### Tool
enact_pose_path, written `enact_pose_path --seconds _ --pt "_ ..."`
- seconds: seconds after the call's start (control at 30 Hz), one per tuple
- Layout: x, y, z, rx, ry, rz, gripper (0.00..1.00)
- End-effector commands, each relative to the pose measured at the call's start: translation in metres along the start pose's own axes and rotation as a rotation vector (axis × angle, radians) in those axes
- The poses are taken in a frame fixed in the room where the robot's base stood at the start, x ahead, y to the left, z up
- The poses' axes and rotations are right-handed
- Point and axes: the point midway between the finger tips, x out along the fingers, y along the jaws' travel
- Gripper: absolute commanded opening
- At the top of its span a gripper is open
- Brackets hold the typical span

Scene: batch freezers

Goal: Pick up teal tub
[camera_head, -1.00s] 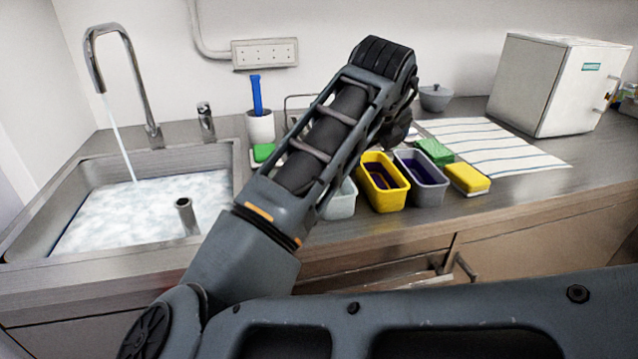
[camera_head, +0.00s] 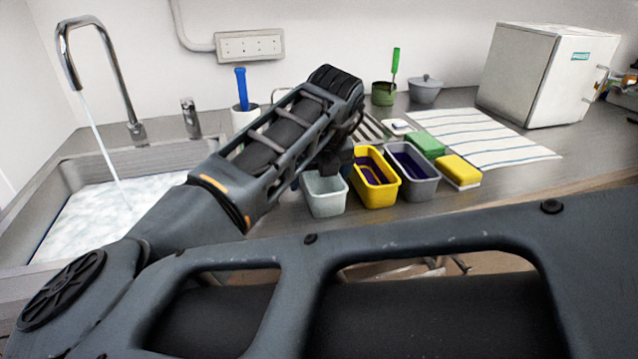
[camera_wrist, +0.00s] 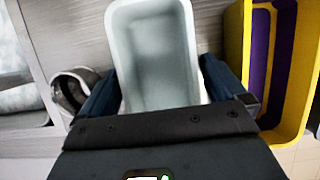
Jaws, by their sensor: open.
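The teal tub is a pale, greyish-teal open box, empty inside. In the head view the tub (camera_head: 326,197) stands on the counter, leftmost in a row of tubs. In the wrist view the tub (camera_wrist: 155,50) fills the upper middle. My gripper (camera_wrist: 162,88) is open, with one dark blue finger on each side of the tub's near part. I cannot tell whether the fingers touch its walls or how low they reach. In the head view my gripper (camera_head: 338,160) is a dark shape just above the tub's back, mostly hidden by my arm.
A yellow tub (camera_head: 375,197) stands close on the right, then a grey tub (camera_head: 424,188). A yellow sponge (camera_head: 458,171) and green sponges (camera_head: 425,144) lie beyond. A sink (camera_head: 75,165) with running water is at left. A striped cloth (camera_head: 500,145) and white freezer (camera_head: 540,75) are at right.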

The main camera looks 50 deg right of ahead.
Motion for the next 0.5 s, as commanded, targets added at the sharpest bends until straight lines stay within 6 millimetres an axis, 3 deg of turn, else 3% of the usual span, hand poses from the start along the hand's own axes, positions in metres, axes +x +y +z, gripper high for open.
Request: enact_pose_path --seconds 0.33,0.5 --pt "0.0095 0.0000 0.0001 0.000 -0.001 0.000 0.98" --pt "0.0094 0.0000 0.0001 -0.001 -0.001 0.000 0.83"
